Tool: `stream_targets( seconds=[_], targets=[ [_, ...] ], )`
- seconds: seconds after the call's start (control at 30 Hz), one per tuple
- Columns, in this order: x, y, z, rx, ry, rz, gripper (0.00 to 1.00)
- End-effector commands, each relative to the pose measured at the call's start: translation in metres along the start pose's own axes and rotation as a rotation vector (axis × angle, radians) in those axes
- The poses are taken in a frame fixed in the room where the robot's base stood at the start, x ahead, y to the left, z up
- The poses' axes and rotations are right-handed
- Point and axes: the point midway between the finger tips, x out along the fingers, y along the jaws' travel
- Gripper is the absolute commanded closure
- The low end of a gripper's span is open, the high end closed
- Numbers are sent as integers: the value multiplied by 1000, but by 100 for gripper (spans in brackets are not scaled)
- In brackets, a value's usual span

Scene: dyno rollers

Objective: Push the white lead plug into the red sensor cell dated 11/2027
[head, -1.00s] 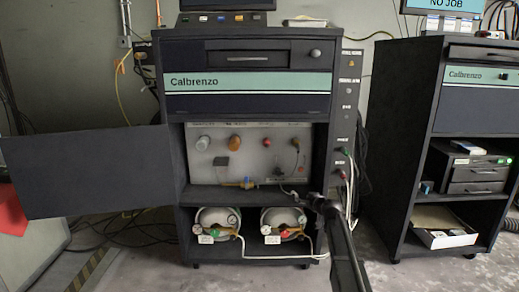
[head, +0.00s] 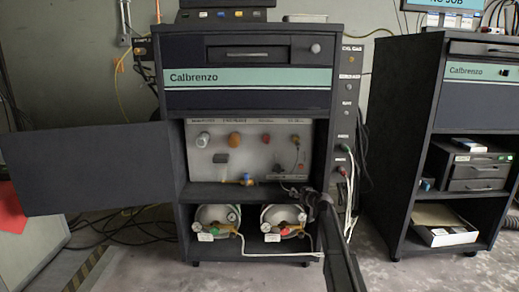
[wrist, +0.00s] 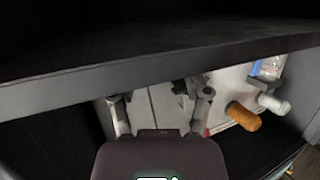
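The red sensor cell (head: 266,139) sits on the pale panel (head: 230,165) in the cabinet's open bay, right of the orange cell (head: 235,139); its date is too small to read. My gripper (head: 301,191) is low at the bay's right side, below and right of the red cell. In the wrist view its two fingers (wrist: 160,102) are spread apart, with panel visible between them. A small dark part (wrist: 184,90) shows near the right finger; I cannot tell what it is. I cannot make out the white lead's plug. White leads (head: 347,190) hang from the side strip.
A white cell (head: 202,140) is left of the orange one. A blue and brass fitting (head: 247,180) stands on the shelf. Two round gauged units (head: 283,216) sit below. The cabinet door (head: 85,167) stands open left.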

Motion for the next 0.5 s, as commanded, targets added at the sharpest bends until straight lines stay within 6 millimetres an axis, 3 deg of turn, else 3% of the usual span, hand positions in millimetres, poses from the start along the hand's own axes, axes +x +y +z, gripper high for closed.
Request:
stream_targets(
  seconds=[0.03, 0.2, 0.5],
  targets=[
    [0, 0, 0, 0, 0, 0, 55],
    [0, 0, 0, 0, 0, 0, 100],
    [0, 0, -2, 0, 0, 0, 100]
  ],
)
